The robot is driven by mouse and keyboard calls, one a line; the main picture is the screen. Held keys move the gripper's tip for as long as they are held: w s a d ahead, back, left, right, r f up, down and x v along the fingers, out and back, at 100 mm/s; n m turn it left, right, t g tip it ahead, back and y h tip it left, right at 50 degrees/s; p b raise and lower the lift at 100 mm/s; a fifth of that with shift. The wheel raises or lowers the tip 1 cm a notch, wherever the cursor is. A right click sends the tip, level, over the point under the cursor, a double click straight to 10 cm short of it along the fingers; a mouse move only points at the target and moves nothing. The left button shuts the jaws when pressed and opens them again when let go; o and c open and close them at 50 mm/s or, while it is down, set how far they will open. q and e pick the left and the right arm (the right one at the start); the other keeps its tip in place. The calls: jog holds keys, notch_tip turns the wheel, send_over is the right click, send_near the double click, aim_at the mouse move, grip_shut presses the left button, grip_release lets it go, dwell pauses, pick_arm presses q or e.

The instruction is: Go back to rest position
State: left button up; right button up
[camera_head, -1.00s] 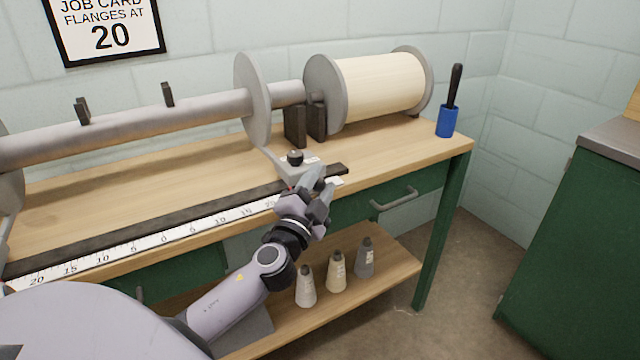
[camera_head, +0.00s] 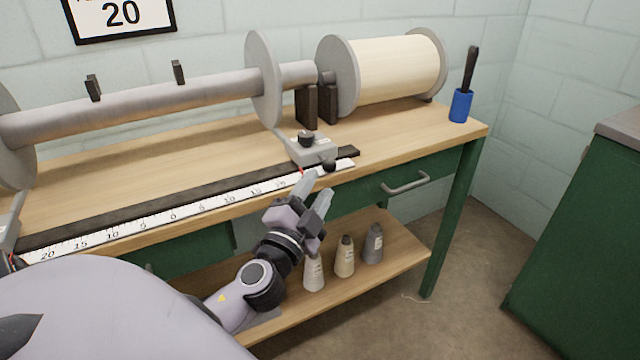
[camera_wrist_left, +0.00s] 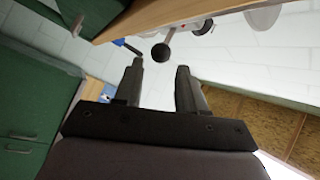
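My left gripper (camera_head: 315,192) is in front of the bench, just below and in front of the right flange stop (camera_head: 310,150) on the ruler. Its two fingers are apart with nothing between them, which the left wrist view (camera_wrist_left: 160,85) also shows. A black ball knob (camera_head: 328,165) on the stop sits just beyond the fingertips, apart from them; the knob also shows in the left wrist view (camera_wrist_left: 160,52). My right gripper cannot be made out in either view.
The bench (camera_head: 400,135) carries a beam with flanges (camera_head: 263,80), a cream yarn spool (camera_head: 395,70), a ruler (camera_head: 190,212) and a blue brush holder (camera_head: 460,106). A drawer handle (camera_head: 405,184) juts out. Floor is free at right.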

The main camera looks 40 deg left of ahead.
pick_arm(q)
jog(key=shift+s, duration=0.1)
pick_arm(e)
jog(key=shift+s+a+f, duration=0.1)
jog(key=shift+a, duration=0.05)
dwell(0.3)
pick_arm(q)
jog(key=s+d+f+n+g+h, duration=0.2)
jog(key=s+d+f+g, duration=0.15)
jog(key=f, duration=0.45)
jog(key=s+d+f+n+g+h, duration=0.1)
jog(key=s+d+f+g+h, duration=0.2)
jog(key=f, duration=0.5)
jog(key=s+d+f+n+g+h, duration=0.3)
jog(key=s+d+f, duration=0.5)
jog(key=s+d, duration=0.15)
notch_tip(320, 180, up, 16)
jog(key=a+p, duration=0.1)
jog(key=p, duration=1.8)
jog(key=shift+s+a+f+y, duration=0.25)
jog(key=shift+a+y, duration=0.05)
jog(key=shift+a, duration=0.1)
pick_arm(e)
notch_tip(320, 180, up, 15)
jog(key=s+d, duration=0.1)
jog(key=d, duration=0.1)
jog(key=shift+s+h, duration=0.3)
jog(key=shift+w+r, duration=0.1)
jog(key=shift+r, duration=0.1)
